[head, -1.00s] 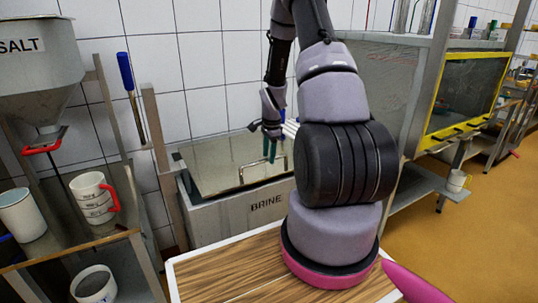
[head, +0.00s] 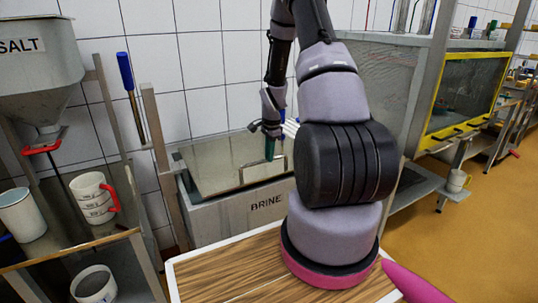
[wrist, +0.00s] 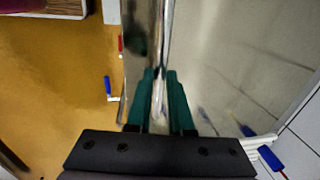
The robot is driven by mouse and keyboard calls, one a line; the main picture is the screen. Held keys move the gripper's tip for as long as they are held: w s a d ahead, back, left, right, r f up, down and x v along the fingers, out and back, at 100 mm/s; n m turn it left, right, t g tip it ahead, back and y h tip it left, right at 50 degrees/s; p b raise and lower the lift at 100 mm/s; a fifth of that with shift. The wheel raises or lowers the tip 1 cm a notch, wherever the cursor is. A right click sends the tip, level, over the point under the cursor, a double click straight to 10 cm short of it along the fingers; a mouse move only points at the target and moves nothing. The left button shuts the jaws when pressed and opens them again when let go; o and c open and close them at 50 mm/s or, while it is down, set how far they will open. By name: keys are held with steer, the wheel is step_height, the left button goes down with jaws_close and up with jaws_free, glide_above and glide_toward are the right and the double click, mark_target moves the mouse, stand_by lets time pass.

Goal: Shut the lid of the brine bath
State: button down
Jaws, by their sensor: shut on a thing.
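The brine bath (head: 225,220) is a grey metal tank marked BRINE, standing against the tiled wall. Its shiny, mirror-like lid (head: 210,170) spans the top and looks close to level. I cannot tell whether its edges rest fully on the rim. The lid's bar handle (wrist: 158,45) runs between the green fingers of my gripper (wrist: 158,95) in the wrist view. My gripper (head: 271,150) is shut on this handle above the lid's right part in the head view. My arm hides the bath's right end.
A salt hopper (head: 40,75) and a shelf with mugs (head: 92,198) stand at the left. A wood-topped surface (head: 225,268) lies in front of the bath. A steel rack with a yellow-framed panel (head: 465,90) is at the right, beside open floor (head: 480,220).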

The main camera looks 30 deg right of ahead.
mark_target(269, 170)
steer(key=shift+w, duration=0.15)
stand_by(0.5)
steer(key=shift+s+f, duration=0.25)
steer(key=shift+f, duration=0.6)
steer(key=shift+s+f, duration=0.2)
steer(key=shift+f, duration=0.65)
steer(key=c, duration=0.8)
jaws_free()
steer(key=shift+f, duration=0.1)
step_height(269, 170, up, 11)
steer(key=s, duration=0.1)
steer(key=shift+s, duration=0.2)
